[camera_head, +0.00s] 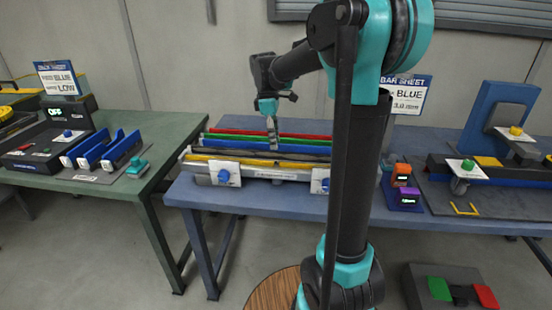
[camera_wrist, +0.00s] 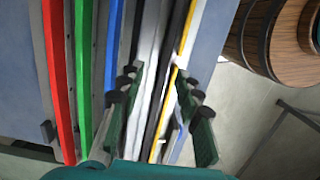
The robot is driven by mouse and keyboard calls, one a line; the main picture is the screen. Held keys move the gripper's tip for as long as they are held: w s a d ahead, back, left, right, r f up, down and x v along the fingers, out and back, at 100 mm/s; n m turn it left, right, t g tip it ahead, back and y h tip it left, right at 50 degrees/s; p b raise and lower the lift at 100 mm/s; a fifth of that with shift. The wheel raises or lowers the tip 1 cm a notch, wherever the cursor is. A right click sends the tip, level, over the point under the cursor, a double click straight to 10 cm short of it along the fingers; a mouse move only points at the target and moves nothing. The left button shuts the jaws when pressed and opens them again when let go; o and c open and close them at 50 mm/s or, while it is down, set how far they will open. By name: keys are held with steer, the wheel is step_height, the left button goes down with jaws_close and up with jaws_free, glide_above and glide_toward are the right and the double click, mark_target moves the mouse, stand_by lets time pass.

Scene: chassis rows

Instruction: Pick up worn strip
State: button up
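Several long strips lie side by side in a rack on the blue table. A red strip (camera_wrist: 57,85), a green strip (camera_wrist: 84,70) and a blue strip (camera_wrist: 113,45) are on one side in the wrist view. Dark and pale grey strips (camera_wrist: 150,60) are in the middle, and a yellow-edged strip (camera_wrist: 186,35) is on the far side. Which one is the worn strip I cannot tell for sure; the grey one looks streaked. My gripper (camera_wrist: 158,78) is open above the grey and dark strips, its fingers on either side of them. My gripper (camera_head: 272,140) also shows over the rack in the head view.
White cards with blue knobs (camera_head: 223,177) are on the rack's front. Orange and purple devices (camera_head: 404,185) stand on the table to the right. A green table (camera_head: 160,150) with blue holders (camera_head: 103,150) is at left. A round wooden thing (camera_wrist: 285,40) is beside the table.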

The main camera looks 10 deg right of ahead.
mark_target(276, 152)
steer(key=f, duration=0.4)
steer(key=shift+s+d+f, duration=0.15)
steer(key=shift+s+f, duration=0.25)
steer(key=shift+c, duration=0.3)
jaws_close()
